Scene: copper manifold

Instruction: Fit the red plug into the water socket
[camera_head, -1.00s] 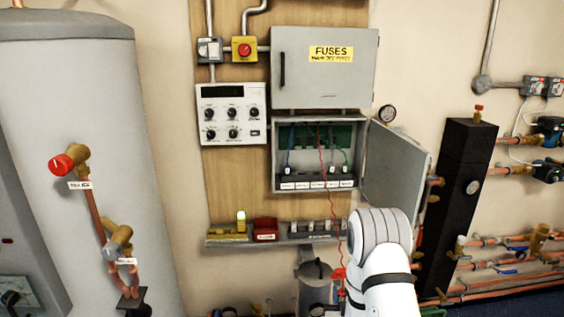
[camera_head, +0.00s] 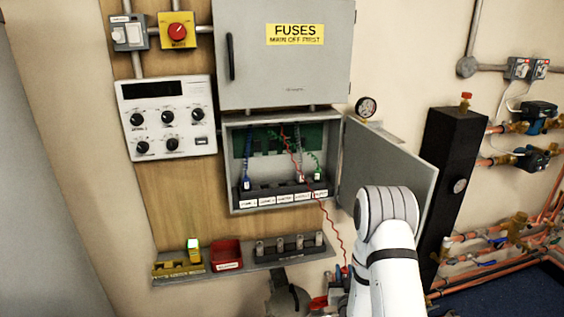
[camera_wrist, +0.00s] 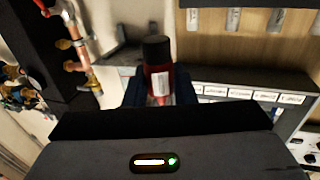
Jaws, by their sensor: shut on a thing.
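The red plug (camera_wrist: 160,84) has a black end and a white label and sits upright between the dark fingers of my gripper (camera_wrist: 160,92) in the wrist view. My gripper is shut on it. In the head view a red coiled cord (camera_head: 328,215) hangs from the open box down to my gripper, which is largely hidden behind my white arm. The socket row (camera_head: 282,197) runs along the box bottom; its labels are too small to read, so I cannot tell which is water. Blue (camera_head: 246,184), whitish (camera_head: 301,177) and green (camera_head: 317,174) plugs stand in it. The plug is apart from the row.
The open box door (camera_head: 388,175) juts out right of the sockets, close to my arm. A shelf (camera_head: 245,268) below carries a yellow block (camera_head: 193,250), a red tray (camera_head: 226,254) and several grey pegs. A black column (camera_head: 452,190) and copper pipes stand at the right.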

